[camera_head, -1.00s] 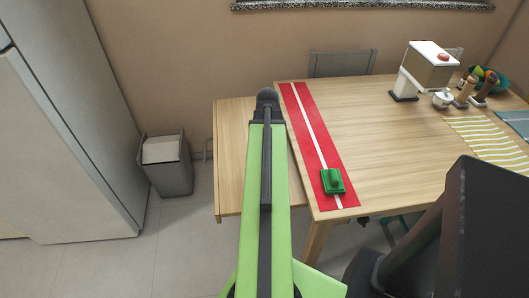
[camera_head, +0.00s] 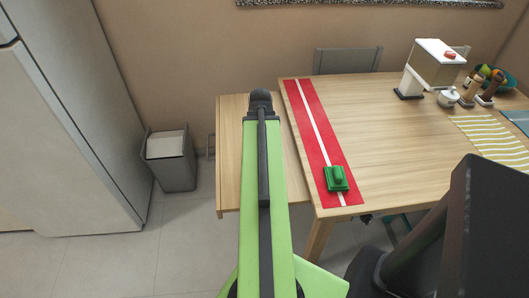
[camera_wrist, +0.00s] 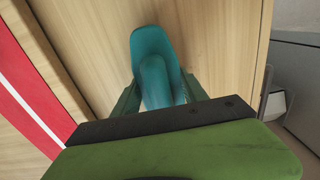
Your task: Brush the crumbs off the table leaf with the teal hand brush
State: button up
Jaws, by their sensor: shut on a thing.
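In the wrist view the teal hand brush (camera_wrist: 152,42) sits between the green fingers of my gripper (camera_wrist: 157,88), which is shut on it. The brush is over the pale wooden table leaf (camera_wrist: 225,45); I cannot tell whether it touches the wood. In the head view the leaf (camera_head: 231,150) lies along the left side of the table (camera_head: 390,145), with a seam between them. My green arm reaches over the leaf and hides its middle, the brush and my gripper. I can make out no crumbs in either view.
A red runner (camera_head: 309,117) with a white stripe lies by the seam, bearing a green knobbed object (camera_head: 336,178). A grey bin (camera_head: 171,169) stands on the floor left of the leaf, near a fridge (camera_head: 65,140). A white-topped appliance (camera_head: 433,66) and jars stand far right.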

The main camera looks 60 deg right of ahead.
jog(key=shift+w+a, duration=0.75)
jog(key=shift+w, duration=0.25)
jog(key=shift+w+a, duration=0.75)
jog(key=shift+w, duration=0.25)
jog(key=shift+w+a, duration=0.75)
jog(key=shift+w, duration=0.25)
notch_tip(320, 180, up, 6)
jog(key=p, duration=0.6)
notch_tip(320, 180, up, 3)
jog(key=p, duration=0.3)
jog(key=shift+r, duration=0.1)
